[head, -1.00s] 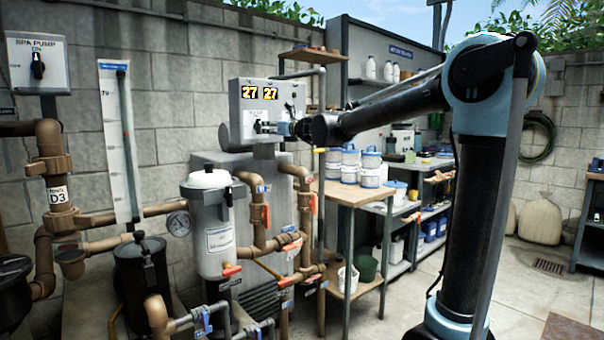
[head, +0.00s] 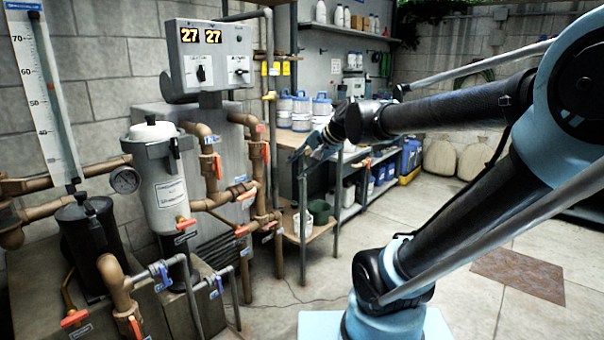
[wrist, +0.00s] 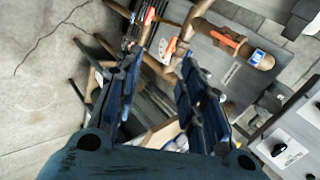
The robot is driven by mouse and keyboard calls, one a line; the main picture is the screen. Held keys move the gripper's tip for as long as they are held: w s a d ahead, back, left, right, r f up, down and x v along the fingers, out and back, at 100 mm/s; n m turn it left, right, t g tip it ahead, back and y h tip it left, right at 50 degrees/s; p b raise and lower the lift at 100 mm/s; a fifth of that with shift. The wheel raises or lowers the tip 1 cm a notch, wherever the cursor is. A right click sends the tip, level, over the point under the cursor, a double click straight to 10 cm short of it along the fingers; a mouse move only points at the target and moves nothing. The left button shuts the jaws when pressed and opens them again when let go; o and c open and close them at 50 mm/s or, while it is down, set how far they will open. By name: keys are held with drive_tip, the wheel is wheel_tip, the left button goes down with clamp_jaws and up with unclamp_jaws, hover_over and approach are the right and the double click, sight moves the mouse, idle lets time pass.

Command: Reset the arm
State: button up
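My gripper (head: 308,152) is at the end of my arm, in front of the work table and to the right of the grey control box. It hangs in free air, apart from the box. In the wrist view my gripper (wrist: 162,56) has its two dark blue fingers spread with a gap between them, and nothing is held. My arm is folded, with its forearm reaching left across the right half of the head view.
The control box (head: 212,58) shows 27 and 27 above two knobs. The filter canister (head: 165,180) and brown pipes with orange handles stand left of the gripper. A wooden table (head: 290,172) with white tubs stands behind it. Concrete floor (head: 470,225) is open at right.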

drive_tip(key=s+d+f+n+g+h, duration=0.3)
drive_tip(key=s+d+f+n+h, duration=0.3)
drive_tip(key=s+d+f, duration=1.1)
drive_tip(key=d+f+h, duration=0.1)
drive_tip(key=d, duration=0.1)
drive_tip(key=shift+s+d+f+g, duration=0.25)
drive_tip(key=shift+s+d+g, duration=0.05)
drive_tip(key=shift+s, duration=0.1)
drive_tip(key=shift+w+f, duration=0.2)
drive_tip(key=shift+w, duration=0.3)
